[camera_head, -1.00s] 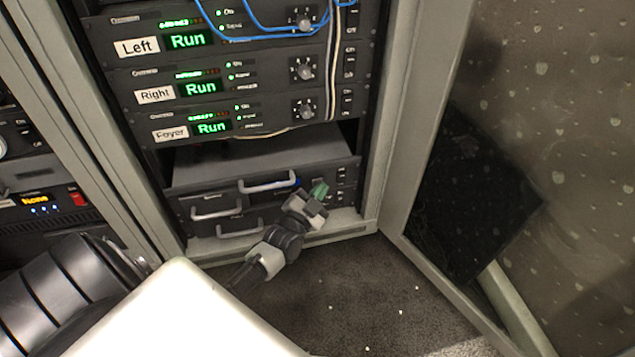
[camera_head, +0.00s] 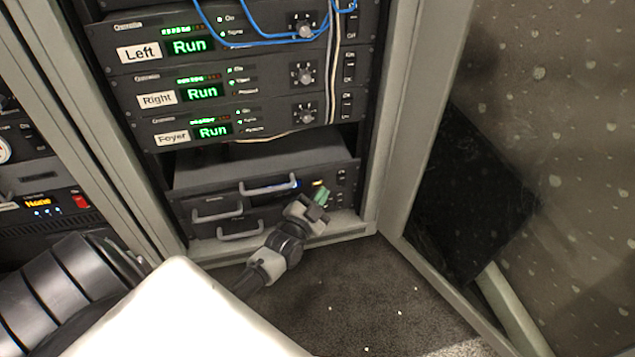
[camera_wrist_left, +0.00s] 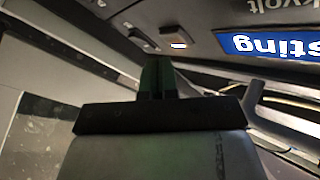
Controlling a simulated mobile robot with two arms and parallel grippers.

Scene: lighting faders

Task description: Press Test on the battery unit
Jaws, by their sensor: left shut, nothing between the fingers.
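The battery unit (camera_head: 240,170) is the dark box with grey handles at the bottom of the open rack. In the left wrist view its front appears upside down. A blue display (camera_wrist_left: 268,44) there is cut off by the frame edge and shows letters reading "sting". A small lit button (camera_wrist_left: 178,44) sits beside the display, with a dark button (camera_wrist_left: 143,40) beside that. A yellow lit spot shows on the front (camera_head: 318,183) in the head view. My left gripper (camera_head: 322,194) is shut and empty, its green fingertips (camera_wrist_left: 157,64) just off the lit button, apparently not touching it.
Three amplifiers labelled Left, Right (camera_head: 158,99) and Foyer (camera_head: 172,139) sit above, with blue cables (camera_head: 262,40) across the top one. The rack door (camera_head: 540,150) stands open at the right. Another rack (camera_head: 38,205) is at the left. Carpet (camera_head: 350,285) in front is clear.

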